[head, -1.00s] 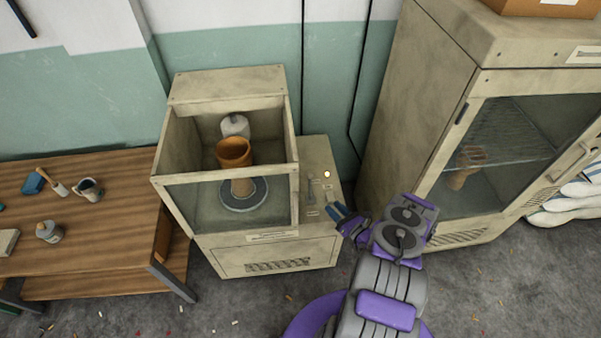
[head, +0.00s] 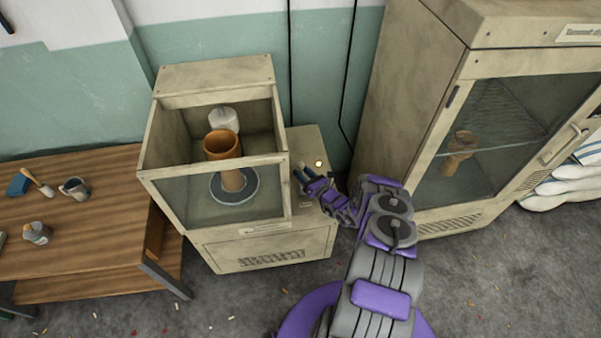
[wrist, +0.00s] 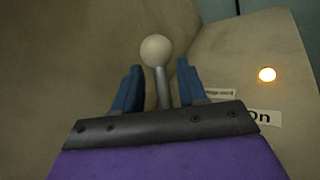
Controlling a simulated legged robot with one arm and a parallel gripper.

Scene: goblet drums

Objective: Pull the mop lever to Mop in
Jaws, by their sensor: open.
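The mop lever (wrist: 157,52) shows in the wrist view as a metal rod with a pale round knob. It stands between the two blue fingers of my gripper (wrist: 160,88), with a gap visible on either side of the rod. The gripper is open. In the head view my gripper (head: 303,180) is over the side panel (head: 309,146) of the beige machine and hides the lever there. A label ending in "on" (wrist: 262,117) is partly covered by the gripper, so I cannot read the lever's labels.
A glowing round light (wrist: 267,74) is right of the lever. The machine's glass-fronted box (head: 215,192) holds an orange goblet drum (head: 222,146) on a round plate. A beige cabinet (head: 405,110) stands close on the right. A wooden table (head: 95,225) is at left.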

